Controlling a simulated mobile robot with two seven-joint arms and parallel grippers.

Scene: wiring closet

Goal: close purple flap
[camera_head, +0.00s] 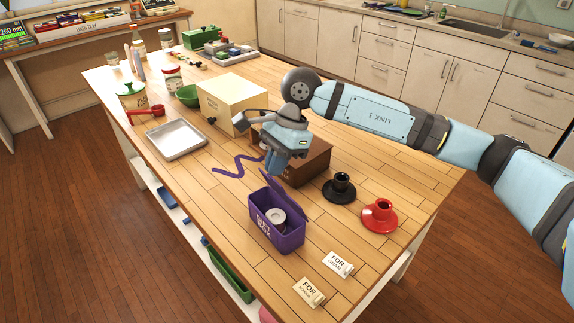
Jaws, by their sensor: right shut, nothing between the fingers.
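A purple box (285,239) with white lettering on its front stands on the wooden table. Its purple flap (272,192) is raised at the back, so the box is open. A round light can-like thing (276,215) shows inside. My right gripper (276,172) points down just behind and above the flap's top edge. It is shut and empty, and I cannot tell whether it touches the flap. My left gripper is not in view.
A brown box (310,163) stands behind my right gripper, with a cream box (232,99) beyond it. A black candleholder-like piece (341,188) and a red one (379,216) stand to the right. A purple ribbon (232,170) lies to the left.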

